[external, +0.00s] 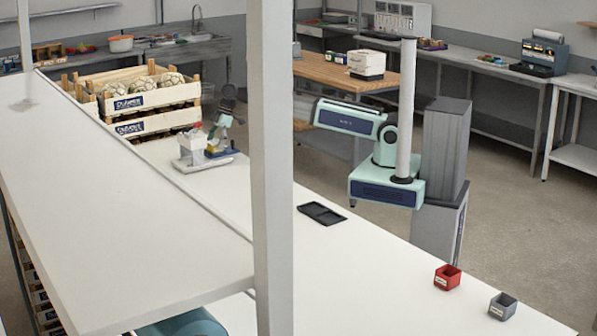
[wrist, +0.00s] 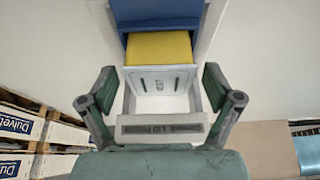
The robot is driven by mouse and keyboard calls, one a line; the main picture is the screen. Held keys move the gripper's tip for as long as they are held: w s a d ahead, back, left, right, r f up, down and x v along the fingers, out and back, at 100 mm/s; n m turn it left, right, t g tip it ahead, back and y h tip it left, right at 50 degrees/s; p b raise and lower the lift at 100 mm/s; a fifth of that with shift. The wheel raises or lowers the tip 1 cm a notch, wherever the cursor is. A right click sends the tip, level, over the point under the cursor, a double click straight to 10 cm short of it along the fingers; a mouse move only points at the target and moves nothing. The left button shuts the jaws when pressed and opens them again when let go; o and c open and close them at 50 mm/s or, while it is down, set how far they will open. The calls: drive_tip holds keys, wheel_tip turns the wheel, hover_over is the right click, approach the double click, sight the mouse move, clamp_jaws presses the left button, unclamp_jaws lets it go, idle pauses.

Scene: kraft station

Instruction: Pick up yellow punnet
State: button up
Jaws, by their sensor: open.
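The yellow punnet (wrist: 158,48) shows in the wrist view as a yellow face between a white punnet (wrist: 160,82) and a blue punnet (wrist: 158,14). In the external view it is too small and covered to make out well. My gripper (wrist: 159,88) is open, with one finger on each side of the white punnet in the wrist view and the yellow face just beyond the fingertips. In the external view my gripper (external: 224,125) is above and beside the white punnet (external: 192,143) and the blue punnet (external: 218,152). I cannot tell whether the fingers touch anything.
Wooden crates (external: 150,102) of pale round produce stand close behind on the bench. A black tray (external: 321,214), a red bin (external: 447,277) and a grey bin (external: 502,306) lie further along. A white post (external: 271,180) blocks part of the external view. The bench between is mostly clear.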

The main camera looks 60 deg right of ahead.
drive_tip(key=shift+w+a+f, duration=0.1)
drive_tip(key=shift+a+f, duration=0.05)
drive_tip(key=shift+f, duration=0.2)
drive_tip(key=c, duration=1.2)
drive_tip(key=shift+r, duration=0.1)
